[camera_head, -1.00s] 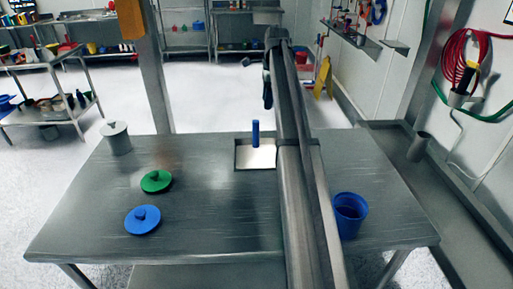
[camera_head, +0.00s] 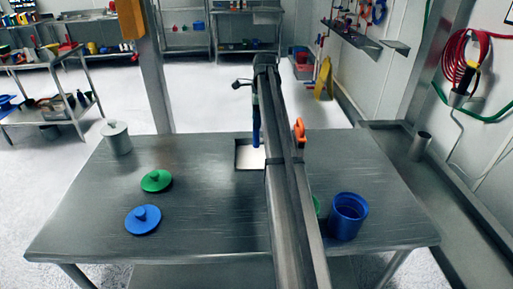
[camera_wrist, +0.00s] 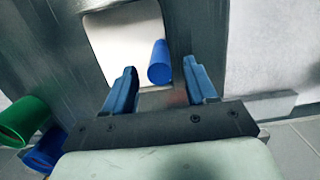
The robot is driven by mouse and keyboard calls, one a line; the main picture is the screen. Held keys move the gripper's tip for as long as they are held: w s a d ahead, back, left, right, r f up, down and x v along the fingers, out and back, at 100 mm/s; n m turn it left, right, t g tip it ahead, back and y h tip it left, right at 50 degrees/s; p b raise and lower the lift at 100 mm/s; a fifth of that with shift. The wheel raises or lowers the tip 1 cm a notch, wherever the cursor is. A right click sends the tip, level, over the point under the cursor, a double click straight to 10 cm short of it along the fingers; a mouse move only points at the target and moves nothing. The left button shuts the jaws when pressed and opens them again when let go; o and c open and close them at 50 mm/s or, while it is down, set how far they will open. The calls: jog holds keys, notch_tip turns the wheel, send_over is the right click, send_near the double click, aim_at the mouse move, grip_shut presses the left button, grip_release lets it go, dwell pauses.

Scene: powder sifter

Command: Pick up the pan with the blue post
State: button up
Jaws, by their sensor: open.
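The pan (camera_head: 247,155) is a flat, light square tray near the far edge of the table, with my arm hiding its right part. Its upright blue post (camera_head: 256,135) is partly hidden by my arm. In the wrist view the pan (camera_wrist: 112,35) lies ahead of my gripper (camera_wrist: 159,66), and the blue post (camera_wrist: 159,62) shows between the two blue fingers. The fingers are apart and I see no grip on the post. How far the post is from the fingertips in depth I cannot tell.
A blue container (camera_head: 348,215) stands at the right, with a green one mostly hidden beside it. An orange object (camera_head: 299,130) stands behind my arm. Green (camera_head: 156,181) and blue (camera_head: 143,219) lids and a grey lidded pot (camera_head: 116,138) are at the left.

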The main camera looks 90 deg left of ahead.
send_over(257, 144)
jog(key=a, duration=0.1)
jog(key=f, duration=0.4)
jog(key=shift+s+a+f, duration=0.1)
jog(key=shift+s+f, duration=0.15)
jog(key=shift+f, duration=0.15)
grip_shut()
dwell(0.9)
